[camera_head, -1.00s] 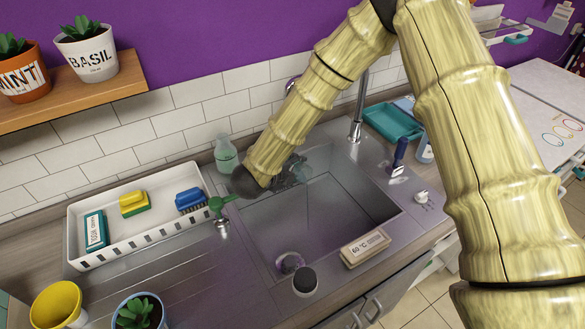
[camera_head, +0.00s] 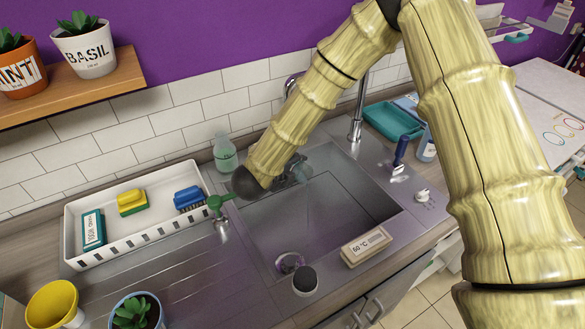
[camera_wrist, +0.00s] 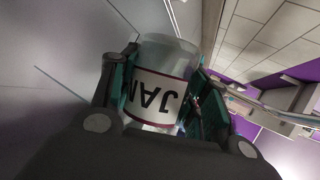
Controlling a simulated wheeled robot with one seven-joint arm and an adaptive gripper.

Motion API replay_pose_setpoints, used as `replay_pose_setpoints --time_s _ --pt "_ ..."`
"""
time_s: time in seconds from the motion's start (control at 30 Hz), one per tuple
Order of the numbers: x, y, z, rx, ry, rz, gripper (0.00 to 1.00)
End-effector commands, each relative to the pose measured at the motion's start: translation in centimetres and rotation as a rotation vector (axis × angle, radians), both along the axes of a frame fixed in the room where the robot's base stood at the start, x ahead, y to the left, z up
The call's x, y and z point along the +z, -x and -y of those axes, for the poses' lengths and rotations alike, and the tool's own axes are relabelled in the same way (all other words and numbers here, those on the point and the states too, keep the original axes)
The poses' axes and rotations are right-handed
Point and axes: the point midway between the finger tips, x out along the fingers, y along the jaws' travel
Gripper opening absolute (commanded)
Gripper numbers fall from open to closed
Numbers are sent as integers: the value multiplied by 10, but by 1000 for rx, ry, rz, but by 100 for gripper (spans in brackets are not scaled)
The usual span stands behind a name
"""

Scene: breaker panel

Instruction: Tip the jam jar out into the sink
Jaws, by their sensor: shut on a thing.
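The jam jar (camera_wrist: 155,95) is clear with a white, red-edged label, and its letters read upside down in the wrist view. My gripper (camera_wrist: 163,88) is shut on it, one teal-padded finger on each side. In the head view my gripper (camera_head: 290,172) is over the back left part of the sink (camera_head: 330,215), partly hidden behind my forearm. I cannot tell whether anything is still inside the jar.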

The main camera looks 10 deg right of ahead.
Motion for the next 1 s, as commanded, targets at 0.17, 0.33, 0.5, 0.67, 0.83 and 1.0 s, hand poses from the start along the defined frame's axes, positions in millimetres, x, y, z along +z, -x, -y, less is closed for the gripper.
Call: replay_pose_setpoints --time_s 0.17,0.33,0.5,0.67,0.83,1.0 --pt "0 0 0 0 -5 9 12" --pt "0 0 0 -1 -5 8 12" --pt "0 0 0 -1 -5 8 12" --pt "-1 1 0 0 -9 14 12" --pt "-1 2 1 0 -18 31 12" --pt "0 2 1 -1 -20 33 12"
